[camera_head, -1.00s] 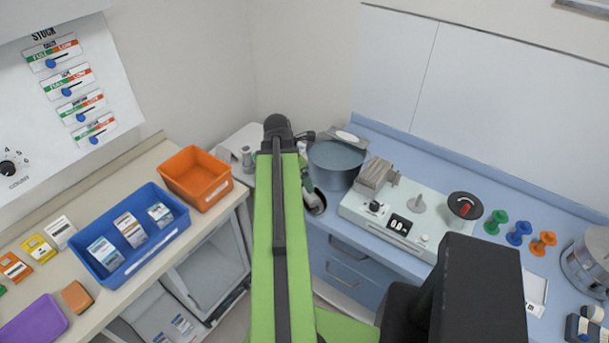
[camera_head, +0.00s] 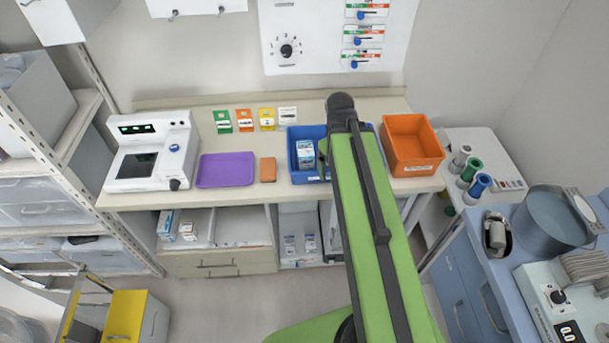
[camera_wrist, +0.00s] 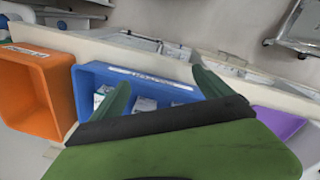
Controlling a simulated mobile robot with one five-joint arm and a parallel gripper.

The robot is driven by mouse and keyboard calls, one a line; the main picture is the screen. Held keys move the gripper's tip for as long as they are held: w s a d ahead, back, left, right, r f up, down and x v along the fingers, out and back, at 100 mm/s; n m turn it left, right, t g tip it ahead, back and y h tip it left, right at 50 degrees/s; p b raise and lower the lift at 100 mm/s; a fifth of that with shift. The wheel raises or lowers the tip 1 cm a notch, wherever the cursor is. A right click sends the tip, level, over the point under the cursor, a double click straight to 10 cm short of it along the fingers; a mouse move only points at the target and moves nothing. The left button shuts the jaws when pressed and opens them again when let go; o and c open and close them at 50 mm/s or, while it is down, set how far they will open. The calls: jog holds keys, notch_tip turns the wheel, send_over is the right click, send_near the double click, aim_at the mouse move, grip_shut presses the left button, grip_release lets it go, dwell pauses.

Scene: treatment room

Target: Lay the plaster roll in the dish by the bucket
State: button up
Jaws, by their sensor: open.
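A pale grey-white roll (camera_head: 496,236), which looks like the plaster roll, lies in a small dish (camera_head: 489,249) at the front left of the blue-grey bucket (camera_head: 552,228) in the head view. It appears to rest inside the dish's rim. My gripper (camera_wrist: 161,78) is open, its two green fingers apart with nothing between them. It is over the blue bin (camera_wrist: 150,80) on the beige counter, well left of the dish and bucket. The wrist view does not show the roll, dish or bucket.
An orange bin (camera_head: 412,147) stands right of the blue bin. A purple tray (camera_head: 225,170) and a white device (camera_head: 152,158) are further left. Several spools, one green (camera_head: 469,172), stand on a white surface near the dish. Open floor lies below the beige counter.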

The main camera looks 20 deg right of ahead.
jog(key=a+m, duration=0.3)
jog(key=a, duration=1.2)
jog(key=shift+y, duration=0.4)
jog(key=shift+w+f+b, duration=0.25)
jog(key=shift+f+b, duration=1)
jog(key=shift+f, duration=0.05)
jog(key=shift+w+f+b, duration=0.25)
jog(key=shift+f+b, duration=1)
